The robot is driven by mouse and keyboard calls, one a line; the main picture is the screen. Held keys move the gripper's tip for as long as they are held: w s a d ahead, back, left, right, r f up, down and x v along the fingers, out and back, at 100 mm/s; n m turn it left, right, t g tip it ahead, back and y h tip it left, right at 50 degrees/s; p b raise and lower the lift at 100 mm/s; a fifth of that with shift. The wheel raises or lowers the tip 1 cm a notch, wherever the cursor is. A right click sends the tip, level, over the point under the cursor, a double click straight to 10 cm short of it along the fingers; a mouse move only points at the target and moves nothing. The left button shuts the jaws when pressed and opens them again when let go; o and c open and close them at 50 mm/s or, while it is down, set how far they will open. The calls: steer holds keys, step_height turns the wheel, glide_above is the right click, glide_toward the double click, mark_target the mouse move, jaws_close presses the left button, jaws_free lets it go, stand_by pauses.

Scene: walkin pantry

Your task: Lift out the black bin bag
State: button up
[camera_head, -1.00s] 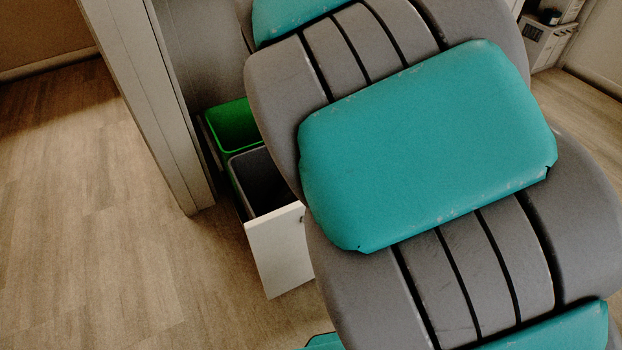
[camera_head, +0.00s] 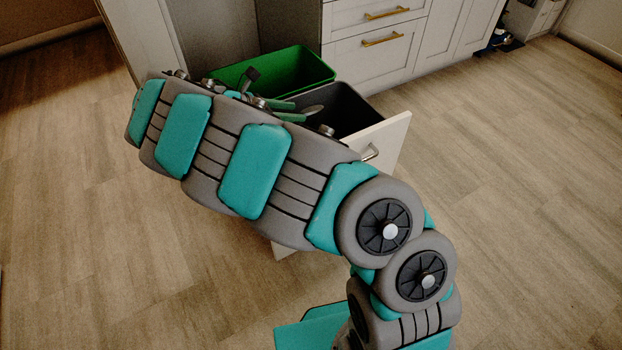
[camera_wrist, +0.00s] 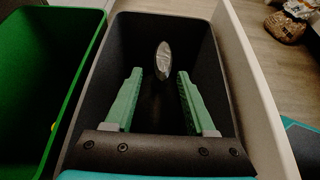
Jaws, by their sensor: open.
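The dark grey bin (camera_head: 352,103) stands in a pulled-out drawer, and it fills the middle of the wrist view (camera_wrist: 203,38). My gripper (camera_wrist: 159,72) is open, its two green fingers pointing into this bin with nothing clasped between them. In the head view, my gripper (camera_head: 299,111) is at the bin's left part, beside the green bin. A shiny grey oval piece (camera_wrist: 163,60) shows just beyond the fingertips; I cannot tell what it is. The black bin bag cannot be told apart from the bin's dark inside.
The green bin (camera_head: 318,68) sits to the left of the dark bin in the wrist view. The white drawer front (camera_head: 392,140) with a metal handle borders the dark bin. White cabinets (camera_head: 375,50) stand behind. The wood floor (camera_head: 520,170) at right is clear.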

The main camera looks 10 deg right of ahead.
mark_target(311, 122)
steer(key=x, duration=0.7)
steer(key=shift+s+b, duration=0.2)
steer(key=shift+b, duration=0.1)
jaws_close()
stand_by(1.1)
